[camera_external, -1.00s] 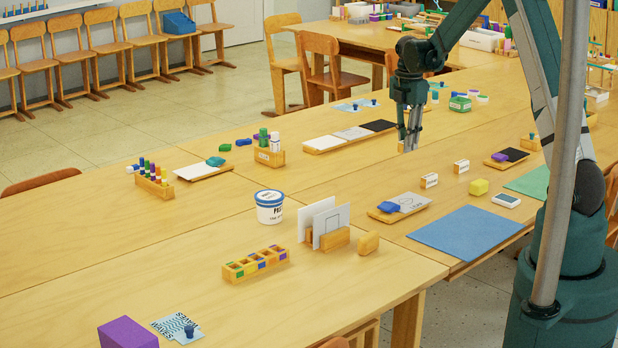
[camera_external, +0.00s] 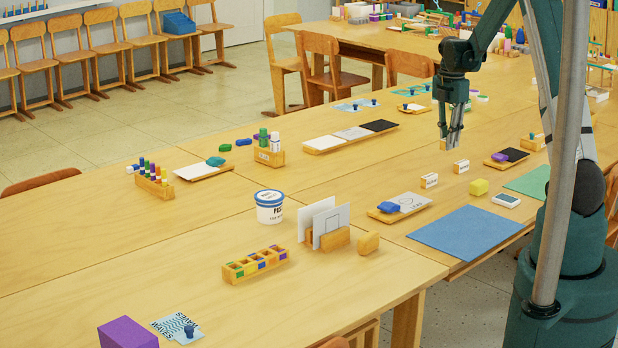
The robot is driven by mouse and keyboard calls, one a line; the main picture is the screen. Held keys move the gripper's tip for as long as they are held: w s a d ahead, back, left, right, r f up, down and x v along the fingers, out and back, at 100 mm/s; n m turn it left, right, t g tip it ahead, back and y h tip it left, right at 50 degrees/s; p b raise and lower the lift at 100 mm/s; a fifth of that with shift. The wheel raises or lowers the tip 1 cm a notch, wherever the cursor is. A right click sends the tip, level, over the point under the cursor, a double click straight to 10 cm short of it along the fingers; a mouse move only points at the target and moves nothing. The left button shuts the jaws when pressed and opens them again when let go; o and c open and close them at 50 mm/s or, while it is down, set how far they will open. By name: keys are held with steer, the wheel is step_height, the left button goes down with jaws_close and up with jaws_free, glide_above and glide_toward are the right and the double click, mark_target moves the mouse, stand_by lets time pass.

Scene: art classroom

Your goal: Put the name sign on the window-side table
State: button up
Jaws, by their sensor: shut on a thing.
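My gripper (camera_external: 452,138) is above the middle of the long wooden tables, fingers pointing down. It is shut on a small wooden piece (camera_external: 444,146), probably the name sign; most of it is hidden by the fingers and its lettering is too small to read. Which table is the window-side one I cannot tell, as no window shows.
A dark-topped tray (camera_external: 497,163) is to the right. A long tray of cards (camera_external: 325,144) lies left. Bare tabletop (camera_external: 350,172) lies between.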

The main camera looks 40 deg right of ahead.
steer(key=b, duration=0.1)
glide_above(446, 178)
steer(key=shift+w+f, duration=0.1)
steer(key=shift+f, duration=3.05)
steer(key=shift+f+b, duration=0.5)
steer(key=shift+f, duration=1.35)
steer(key=shift+f, duration=0.1)
steer(key=o, duration=0.3)
steer(key=shift+f, duration=0.1)
steer(key=o, duration=0.5)
steer(key=shift+c, duration=0.2)
steer(key=shift+r, duration=0.2)
